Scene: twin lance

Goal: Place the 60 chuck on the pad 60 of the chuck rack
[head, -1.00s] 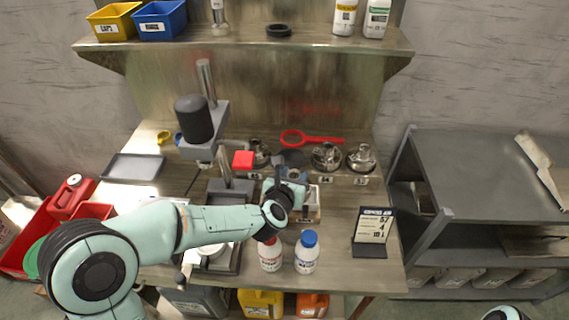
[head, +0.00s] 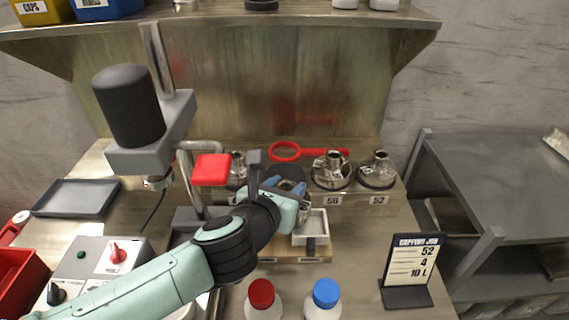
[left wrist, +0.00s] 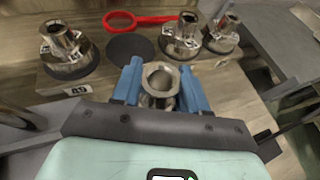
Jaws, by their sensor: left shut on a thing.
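My left gripper (head: 287,188) has blue fingers shut on a metal chuck (left wrist: 160,84), with one finger on each side of it in the left wrist view. I cannot read a number on this chuck. The chuck rack (left wrist: 215,90) holds a row of round dark pads. One bare dark pad (left wrist: 130,47) lies just beyond the held chuck; it also shows behind the gripper in the head view (head: 286,171). Its label is hidden. The held chuck is in front of this pad; I cannot tell its exact height. My right gripper is out of view.
A chuck (left wrist: 66,45) stands left of the bare pad, by label 49. Two chucks (head: 331,168) (head: 378,168) stand to its right; the far one has label 52. A red ring-handled tool (head: 310,152) lies behind. Red-capped (head: 261,295) and blue-capped (head: 326,295) bottles stand in front.

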